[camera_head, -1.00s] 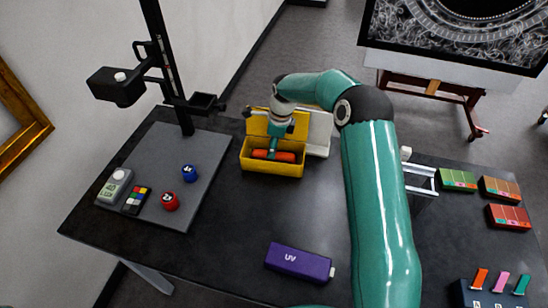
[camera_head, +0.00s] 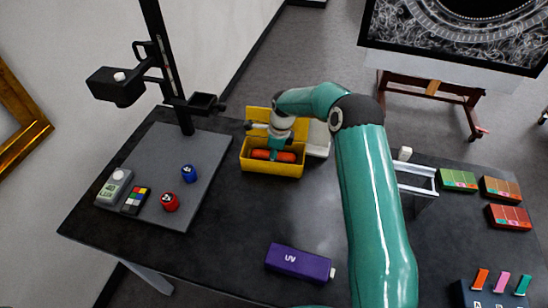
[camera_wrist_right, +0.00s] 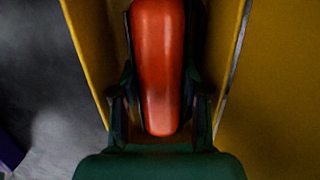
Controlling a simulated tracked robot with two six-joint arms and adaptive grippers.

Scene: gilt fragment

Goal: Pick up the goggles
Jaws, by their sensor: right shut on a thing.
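The goggles (camera_head: 286,156) are orange-red and lie low inside the open yellow case (camera_head: 262,169). They also show in the right wrist view as a long orange lens (camera_wrist_right: 158,60) with dark edges. My right gripper (camera_head: 274,151) reaches down into the case from above, with its fingers on both sides of the goggles. In the right wrist view, the right gripper (camera_wrist_right: 160,118) is shut on the goggles, which are still between the yellow case walls. My left gripper is not in view.
A purple UV lamp (camera_head: 299,262) lies in front of the case. A grey board (camera_head: 160,215) with a red pot (camera_head: 170,201), a blue pot (camera_head: 189,173) and a colour chart (camera_head: 136,200) lies left. A black camera stand (camera_head: 165,70) rises behind it. Small coloured boxes (camera_head: 458,179) sit at right.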

